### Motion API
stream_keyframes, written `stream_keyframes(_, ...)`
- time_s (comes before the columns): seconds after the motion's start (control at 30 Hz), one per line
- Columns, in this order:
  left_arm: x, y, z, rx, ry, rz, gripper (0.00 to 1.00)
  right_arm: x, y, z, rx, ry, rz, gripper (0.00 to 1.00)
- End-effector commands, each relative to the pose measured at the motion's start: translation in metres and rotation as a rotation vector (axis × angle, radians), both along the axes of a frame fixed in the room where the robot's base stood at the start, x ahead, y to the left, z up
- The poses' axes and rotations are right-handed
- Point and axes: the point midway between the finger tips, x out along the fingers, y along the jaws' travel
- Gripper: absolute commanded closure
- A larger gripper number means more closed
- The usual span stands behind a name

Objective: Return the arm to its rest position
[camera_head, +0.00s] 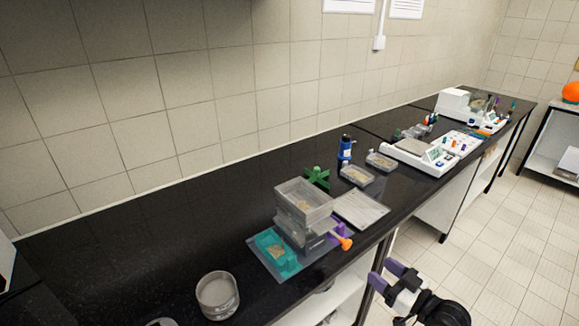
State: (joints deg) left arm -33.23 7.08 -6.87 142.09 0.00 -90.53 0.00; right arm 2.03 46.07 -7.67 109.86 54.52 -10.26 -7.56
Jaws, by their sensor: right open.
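My right gripper (384,274) is at the bottom right, in front of the bench and over the floor. Its two purple fingers are apart with nothing between them. It is clear of the bench things. My left gripper is not in view. The sieve shaker (303,198) stands on the bench as a stack of clear square trays with sandy material in the top one. A teal part (275,250) is at its base, and an orange knob (346,244) sticks out at its right.
The black bench (130,250) runs along the tiled wall. A round clear container (217,295) stands near its front edge. A flat tray (361,209), two small dishes (357,175), a blue bottle (345,150) and a white balance (420,155) lie further right. The floor is open at right.

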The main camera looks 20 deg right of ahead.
Motion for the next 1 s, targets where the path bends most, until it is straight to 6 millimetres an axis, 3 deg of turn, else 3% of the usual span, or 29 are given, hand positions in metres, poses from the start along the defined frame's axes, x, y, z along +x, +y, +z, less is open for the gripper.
stream_keyframes(0.13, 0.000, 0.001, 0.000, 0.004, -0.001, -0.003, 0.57, 0.000, 0.001, -0.007, 0.000, 0.046, 0.005, 0.42)
stream_keyframes(0.27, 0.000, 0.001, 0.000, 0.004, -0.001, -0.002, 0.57, -0.004, 0.001, -0.034, -0.076, 0.197, 0.012, 0.42)
stream_keyframes(0.4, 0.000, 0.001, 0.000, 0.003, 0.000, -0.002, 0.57, -0.019, -0.001, -0.063, -0.283, 0.397, -0.003, 0.42)
stream_keyframes(0.57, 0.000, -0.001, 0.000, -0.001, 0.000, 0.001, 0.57, -0.044, -0.004, -0.072, -0.528, 0.566, -0.085, 0.42)
stream_keyframes(0.73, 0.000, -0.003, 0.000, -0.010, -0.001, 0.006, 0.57, -0.087, 0.012, -0.081, -0.657, 0.709, -0.205, 0.42)
stream_keyframes(1.0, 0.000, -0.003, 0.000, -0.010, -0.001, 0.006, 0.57, -0.188, 0.071, -0.115, -0.585, 0.890, -0.294, 0.42)
